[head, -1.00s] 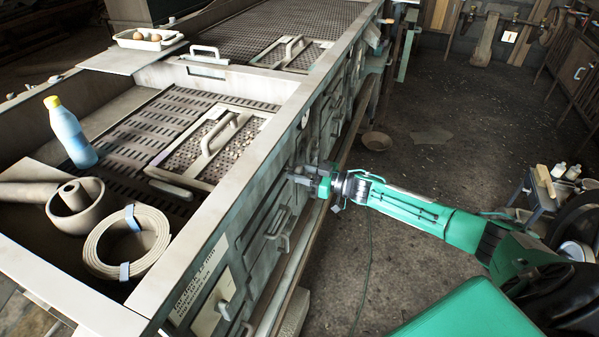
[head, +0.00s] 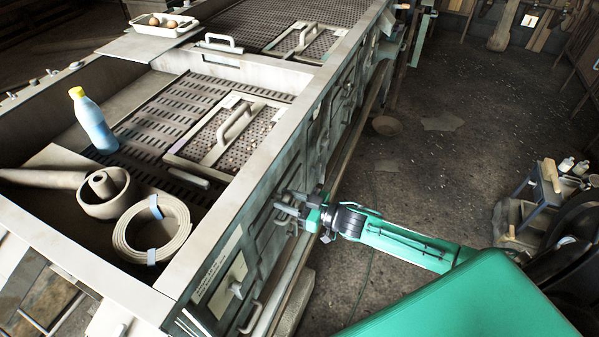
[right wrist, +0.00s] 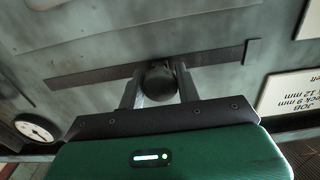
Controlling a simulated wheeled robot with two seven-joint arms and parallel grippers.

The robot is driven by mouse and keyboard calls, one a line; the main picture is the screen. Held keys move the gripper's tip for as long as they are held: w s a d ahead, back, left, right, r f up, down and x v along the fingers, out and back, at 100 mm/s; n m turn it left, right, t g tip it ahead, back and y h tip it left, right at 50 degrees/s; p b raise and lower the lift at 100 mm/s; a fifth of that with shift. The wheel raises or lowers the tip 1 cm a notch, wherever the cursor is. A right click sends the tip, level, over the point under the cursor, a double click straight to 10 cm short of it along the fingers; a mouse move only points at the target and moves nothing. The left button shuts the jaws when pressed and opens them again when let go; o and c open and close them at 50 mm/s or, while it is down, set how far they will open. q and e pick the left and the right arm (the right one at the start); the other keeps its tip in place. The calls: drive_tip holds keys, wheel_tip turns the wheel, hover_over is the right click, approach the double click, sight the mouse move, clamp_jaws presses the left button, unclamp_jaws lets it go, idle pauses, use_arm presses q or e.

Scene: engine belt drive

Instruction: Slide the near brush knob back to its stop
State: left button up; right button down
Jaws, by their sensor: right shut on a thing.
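The brush knob is a dark round knob (right wrist: 160,80) in a long dark slot (right wrist: 90,78) on the machine's side panel. In the head view my right gripper (head: 284,203) is against the machine's side, and the knob is hardly visible there. My left gripper is out of view.
A white placard (right wrist: 288,92) lies right of the slot and a round gauge (right wrist: 37,127) at lower left. On the machine top are a blue bottle (head: 94,124), a coiled belt (head: 155,229) and a handled plate (head: 196,163).

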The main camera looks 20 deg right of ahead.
drive_tip(key=s+a, duration=0.2)
drive_tip(key=s+a+p, duration=0.1)
drive_tip(key=s+a, duration=0.1)
drive_tip(key=a, duration=0.1)
drive_tip(key=shift+s+a+r, duration=0.1)
drive_tip(key=shift+s+a, duration=0.1)
drive_tip(key=shift+s, duration=0.2)
drive_tip(key=shift+s+a+p, duration=0.3)
drive_tip(key=shift+s+a, duration=0.15)
drive_tip(key=shift+a, duration=0.05)
drive_tip(key=c, duration=1)
unclamp_jaws()
drive_tip(key=shift+a, duration=0.1)
drive_tip(key=shift+o, duration=0.2)
drive_tip(key=shift+s, duration=0.1)
drive_tip(key=shift+s+d+f, duration=0.1)
drive_tip(key=shift+d+f, duration=0.1)
drive_tip(key=shift+d, duration=0.05)
drive_tip(key=b+v, duration=0.3)
drive_tip(key=v, duration=1)
drive_tip(key=shift+s+b, duration=0.2)
drive_tip(key=shift+b, duration=0.2)
